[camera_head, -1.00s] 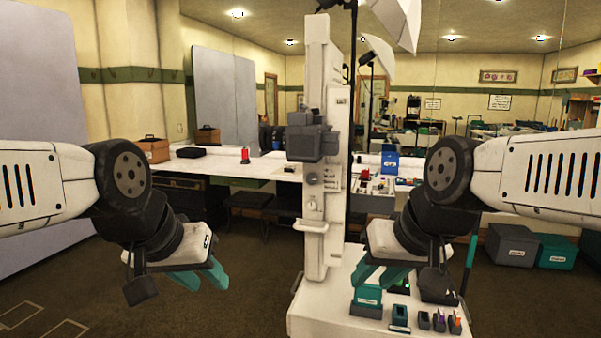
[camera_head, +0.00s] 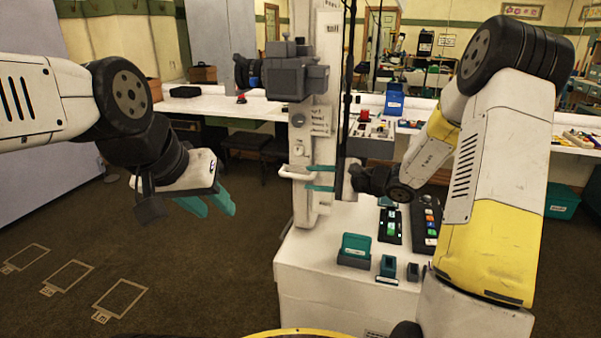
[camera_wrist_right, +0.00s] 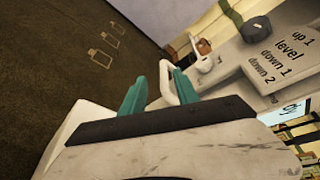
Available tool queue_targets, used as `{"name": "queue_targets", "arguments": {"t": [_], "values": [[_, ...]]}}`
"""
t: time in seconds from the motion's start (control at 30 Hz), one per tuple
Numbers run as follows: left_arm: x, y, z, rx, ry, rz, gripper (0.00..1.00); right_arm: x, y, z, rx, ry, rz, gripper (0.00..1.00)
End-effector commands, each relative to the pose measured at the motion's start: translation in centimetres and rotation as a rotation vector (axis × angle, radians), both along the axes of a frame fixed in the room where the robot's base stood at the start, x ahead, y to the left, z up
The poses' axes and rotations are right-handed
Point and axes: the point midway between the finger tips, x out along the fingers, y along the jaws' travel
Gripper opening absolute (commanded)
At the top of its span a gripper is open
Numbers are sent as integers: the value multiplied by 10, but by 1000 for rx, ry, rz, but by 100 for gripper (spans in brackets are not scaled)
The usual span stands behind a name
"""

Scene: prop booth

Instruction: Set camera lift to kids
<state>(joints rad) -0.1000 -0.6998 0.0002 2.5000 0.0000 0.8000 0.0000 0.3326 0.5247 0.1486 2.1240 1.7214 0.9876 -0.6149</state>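The camera lift is a white column (camera_head: 315,150) with a dark grey camera (camera_head: 285,76) on its upper part. A round grey knob (camera_head: 298,120) sits below the camera beside a small printed label. A white loop handle (camera_head: 296,173) sticks out lower down. My right gripper (camera_head: 309,178) has its teal fingers apart at the handle's right side. In the right wrist view, the handle (camera_wrist_right: 166,82) shows between the open fingers; contact is unclear. Labels there read "up 1", "level", "down 1", "down 2"; no "kids" label is readable. My left gripper (camera_head: 218,213) is open and empty, left of the column.
The column stands on a white cabinet (camera_head: 320,265) with a teal box (camera_head: 355,250) and button panels (camera_head: 427,218) on top. A white counter (camera_head: 225,107) runs behind. The dark floor at left is clear, with pale outlined rectangles.

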Motion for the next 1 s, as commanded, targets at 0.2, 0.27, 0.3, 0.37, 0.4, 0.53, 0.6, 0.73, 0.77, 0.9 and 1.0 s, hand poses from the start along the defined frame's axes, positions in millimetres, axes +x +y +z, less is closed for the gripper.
{"name": "queue_targets", "arguments": {"t": [0.2,0.27,0.3,0.37,0.4,0.53,0.6,0.73,0.77,0.9,1.0], "values": [[0,0,0,0,0,0,36,18,0,-12,36,14,-50,37],[0,0,0,0,0,0,36,22,6,-14,36,14,-50,37],[0,0,0,0,0,0,36,26,11,-16,34,15,-49,37],[0,0,0,0,0,0,36,32,20,-18,36,14,-48,37],[0,0,0,0,0,0,36,35,25,-19,35,15,-47,37],[0,0,0,0,0,0,36,47,40,-23,34,14,-48,37],[0,0,0,0,0,0,36,51,46,-25,33,13,-48,37],[0,0,0,0,0,0,36,56,53,-26,33,14,-49,37],[0,0,0,0,0,0,36,57,54,-27,33,14,-49,37],[0,0,0,0,0,0,36,58,54,-27,34,14,-50,37],[0,0,0,0,0,0,36,57,54,-27,34,14,-50,37]]}}
